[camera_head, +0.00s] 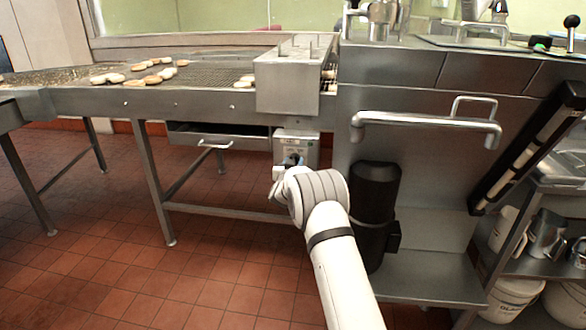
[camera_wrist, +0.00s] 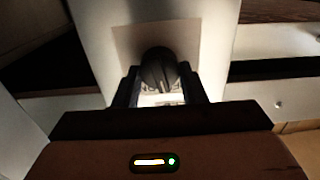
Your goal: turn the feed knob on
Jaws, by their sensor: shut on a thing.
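The feed knob (camera_wrist: 158,70) is a dark round knob on a pale control box, seen in the wrist view between my gripper's two dark fingers. My gripper (camera_wrist: 160,92) is shut on the knob, with a finger at each side of it. In the head view the control box (camera_head: 297,143) hangs under the conveyor below the metal hood. My gripper (camera_head: 288,165) is at the front of that box. My wrist covers the lower part of the box, and the knob's pointer direction cannot be made out.
The metal hood (camera_head: 294,75) stands over the conveyor (camera_head: 210,70), which carries several glazed pieces. An open drawer (camera_head: 218,137) is left of the box. A black cylinder (camera_head: 375,195) and a steel cabinet with a bar handle (camera_head: 425,122) stand close on the right.

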